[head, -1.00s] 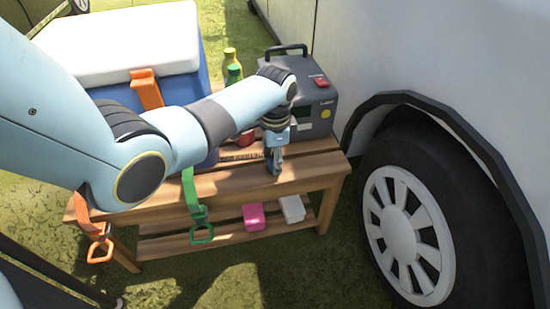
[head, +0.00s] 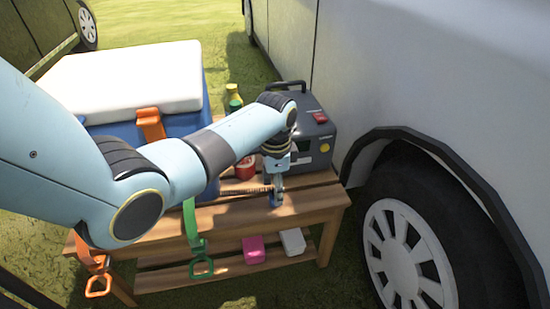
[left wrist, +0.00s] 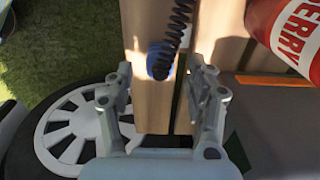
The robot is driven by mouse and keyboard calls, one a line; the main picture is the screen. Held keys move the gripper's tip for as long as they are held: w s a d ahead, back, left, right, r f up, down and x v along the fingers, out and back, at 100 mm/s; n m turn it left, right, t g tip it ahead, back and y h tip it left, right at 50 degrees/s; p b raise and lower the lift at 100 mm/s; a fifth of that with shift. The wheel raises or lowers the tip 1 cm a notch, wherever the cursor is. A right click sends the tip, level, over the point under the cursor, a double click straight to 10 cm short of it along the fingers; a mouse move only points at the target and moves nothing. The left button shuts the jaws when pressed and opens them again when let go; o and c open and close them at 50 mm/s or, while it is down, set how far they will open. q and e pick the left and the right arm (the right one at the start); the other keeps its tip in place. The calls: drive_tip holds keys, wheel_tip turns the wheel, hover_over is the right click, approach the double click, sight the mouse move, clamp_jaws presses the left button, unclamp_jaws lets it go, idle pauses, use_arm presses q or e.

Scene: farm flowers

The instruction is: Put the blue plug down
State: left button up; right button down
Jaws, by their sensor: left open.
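The blue plug (left wrist: 160,60) is on the slatted wooden bench (left wrist: 150,112), with a black coiled cord (left wrist: 174,32) running up from it in the left wrist view. My left gripper (left wrist: 161,82) is open, with a finger on each side of the plug and a visible gap to each. In the head view the left gripper (head: 277,185) points down at the front slat near the bench's right end. The plug shows small and blue at its fingertips (head: 275,201), partly hidden. My right gripper is not seen.
A grey box with a handle (head: 318,135) stands behind the gripper, with a red-and-white can (head: 245,168) to the left. Orange (head: 98,285) and green (head: 201,268) straps hang in front. The van's wheel (head: 405,250) is close on the right.

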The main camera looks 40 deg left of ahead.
use_arm(q)
wheel_tip(320, 180, up, 5)
drive_tip(key=shift+w+r+p, duration=0.1)
drive_tip(key=shift+p, duration=1)
wheel_tip(320, 180, up, 5)
drive_tip(key=shift+f+p, duration=0.1)
drive_tip(key=shift+p, duration=0.95)
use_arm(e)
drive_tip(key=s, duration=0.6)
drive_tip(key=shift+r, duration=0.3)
use_arm(q)
drive_tip(key=s+f+n+p, duration=0.2)
drive_tip(key=s+f, duration=0.5)
drive_tip(key=s, duration=0.9)
drive_tip(key=s+f+n+p, duration=0.2)
drive_tip(key=s+f, duration=0.6)
drive_tip(key=s, duration=0.9)
drive_tip(key=s+f+n+y+p, duration=0.1)
drive_tip(key=s+f+n+p, duration=0.2)
drive_tip(key=s+f, duration=0.5)
drive_tip(key=s, duration=0.9)
drive_tip(key=shift+f+n, duration=0.15)
drive_tip(key=shift+n, duration=0.25)
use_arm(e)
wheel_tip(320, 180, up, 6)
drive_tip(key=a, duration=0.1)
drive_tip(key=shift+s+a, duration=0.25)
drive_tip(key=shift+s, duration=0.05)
use_arm(q)
drive_tip(key=shift+a, duration=0.1)
